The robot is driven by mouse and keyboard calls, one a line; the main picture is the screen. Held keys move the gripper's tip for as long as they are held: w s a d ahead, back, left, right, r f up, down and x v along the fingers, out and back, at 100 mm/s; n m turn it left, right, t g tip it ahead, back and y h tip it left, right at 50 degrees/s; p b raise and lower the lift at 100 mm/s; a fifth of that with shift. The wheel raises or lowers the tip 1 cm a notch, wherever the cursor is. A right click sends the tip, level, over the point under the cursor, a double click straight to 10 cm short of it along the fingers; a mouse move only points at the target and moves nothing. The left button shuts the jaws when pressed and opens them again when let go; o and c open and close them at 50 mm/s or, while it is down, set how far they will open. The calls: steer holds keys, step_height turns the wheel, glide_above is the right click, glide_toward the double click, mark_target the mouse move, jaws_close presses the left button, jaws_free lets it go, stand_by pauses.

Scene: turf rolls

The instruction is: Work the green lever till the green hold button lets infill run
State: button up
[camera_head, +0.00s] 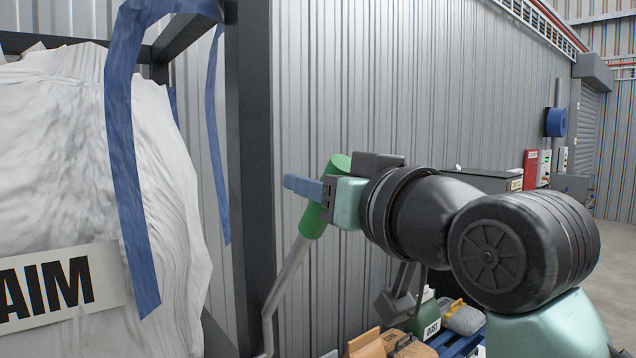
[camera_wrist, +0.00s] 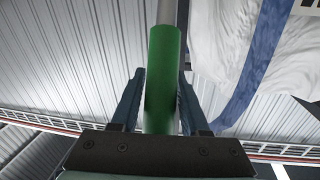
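The green lever (camera_head: 313,221) has a thick green grip on a bent grey rod and leans up to the right in front of the corrugated wall. My gripper (camera_head: 302,187) is at this grip, with one blue finger crossing in front of it. In the wrist view the green grip (camera_wrist: 164,75) runs between the two fingers of my gripper (camera_wrist: 161,80). I cannot make out the green hold button in either view.
A white bulk bag (camera_head: 80,150) with blue straps hangs in a dark steel frame (camera_head: 252,170) left of the lever. Bags and a green container (camera_head: 424,318) stand low behind my arm. A dark cabinet (camera_head: 490,180) and a red panel (camera_head: 530,168) are along the wall.

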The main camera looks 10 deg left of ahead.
jaws_close()
stand_by(1.1)
